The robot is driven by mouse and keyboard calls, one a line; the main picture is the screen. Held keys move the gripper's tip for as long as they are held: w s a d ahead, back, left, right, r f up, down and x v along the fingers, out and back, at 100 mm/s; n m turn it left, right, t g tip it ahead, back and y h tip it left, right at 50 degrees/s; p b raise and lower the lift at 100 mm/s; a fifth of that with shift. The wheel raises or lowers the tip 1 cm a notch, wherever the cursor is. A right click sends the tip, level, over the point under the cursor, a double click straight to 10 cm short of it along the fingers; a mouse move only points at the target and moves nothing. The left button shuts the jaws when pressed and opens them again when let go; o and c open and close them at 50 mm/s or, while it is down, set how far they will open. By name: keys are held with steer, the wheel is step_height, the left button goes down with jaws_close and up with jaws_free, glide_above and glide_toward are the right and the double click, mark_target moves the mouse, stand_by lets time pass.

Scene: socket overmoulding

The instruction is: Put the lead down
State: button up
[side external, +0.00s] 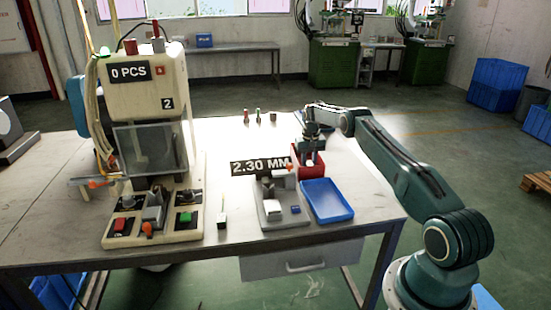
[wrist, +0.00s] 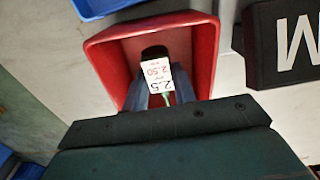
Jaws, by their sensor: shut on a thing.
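My gripper (side external: 309,155) points down at the red bin (side external: 315,171) on the table, right of the 2.30 MM sign. In the wrist view the red bin (wrist: 111,57) surrounds the fingers of my gripper (wrist: 158,99). A dark rounded end shows just above the tag. I cannot tell whether the lead touches the bin's floor. In the side view the lead is too small to make out.
A blue tray (side external: 327,200) stands right in front of the red bin. A grey gauge fixture (side external: 280,212) is to its left, under the 2.30 MM sign (side external: 261,167). The moulding machine (side external: 146,95) stands at the left. Small coloured parts stand at the table's back.

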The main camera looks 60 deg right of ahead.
steer(key=shift+f, duration=0.6)
steer(key=o, duration=1)
steer(key=shift+r, duration=0.15)
step_height(320, 180, up, 13)
steer(key=shift+a, duration=0.1)
stand_by(0.7)
